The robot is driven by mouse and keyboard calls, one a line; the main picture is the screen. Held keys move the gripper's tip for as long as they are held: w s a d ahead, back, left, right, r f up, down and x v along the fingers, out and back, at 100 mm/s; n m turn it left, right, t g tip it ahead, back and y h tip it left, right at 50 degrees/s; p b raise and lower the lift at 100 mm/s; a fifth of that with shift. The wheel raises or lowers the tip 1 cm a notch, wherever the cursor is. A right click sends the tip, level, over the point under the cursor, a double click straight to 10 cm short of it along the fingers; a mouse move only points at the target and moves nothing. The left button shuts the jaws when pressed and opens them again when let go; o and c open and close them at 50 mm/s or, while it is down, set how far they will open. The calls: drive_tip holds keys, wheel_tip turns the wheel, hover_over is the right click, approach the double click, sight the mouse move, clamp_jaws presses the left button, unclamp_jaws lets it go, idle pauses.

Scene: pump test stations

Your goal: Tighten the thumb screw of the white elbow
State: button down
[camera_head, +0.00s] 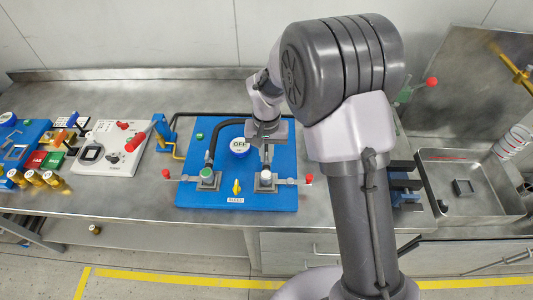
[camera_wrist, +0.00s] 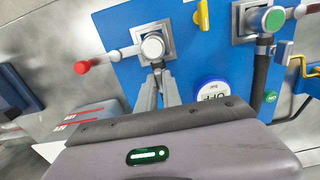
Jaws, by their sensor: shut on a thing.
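The white elbow (camera_head: 266,175) stands at the right front of the blue board (camera_head: 215,170). In the wrist view, its round white cap (camera_wrist: 153,47) sits over a square grey plate, with a lever ending in a red knob (camera_wrist: 82,67) beside it. My gripper (camera_wrist: 158,72) reaches to the elbow's near side, its two fingers close together at the tips. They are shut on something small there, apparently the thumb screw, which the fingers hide. In the head view, my gripper (camera_head: 267,158) points down just behind the white cap.
A green-capped elbow (camera_head: 206,174) with its own red-knobbed lever stands at the board's left. A yellow handle (camera_head: 236,187) and a round OFF display (camera_head: 240,146) lie between. A black hose runs from the green elbow. A metal sink (camera_head: 470,185) is at the right.

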sight(266, 156)
drive_tip(key=c, duration=1.5)
unclamp_jaws()
wheel_tip(266, 156, up, 18)
drive_tip(key=p, duration=0.4)
drive_tip(key=shift+f+p, duration=0.25)
drive_tip(key=shift+p, duration=0.1)
drive_tip(key=s+d+r+m+t+y+b, duration=0.1)
drive_tip(key=s+d+r+t+b, duration=0.1)
drive_tip(key=s+d+b, duration=0.35)
drive_tip(key=s+d+r+m+t+y+b, duration=0.1)
drive_tip(key=s+d+r+t+b, duration=0.15)
drive_tip(key=s, duration=0.65)
drive_tip(key=s+d+f+m+t+b, duration=0.1)
drive_tip(key=s+d+f+b, duration=0.1)
drive_tip(key=s, duration=0.6)
wheel_tip(266, 156, down, 3)
drive_tip(key=shift+s+r+m+b, duration=0.1)
drive_tip(key=shift+s+m+b, duration=0.3)
drive_tip(key=shift+b, duration=0.5)
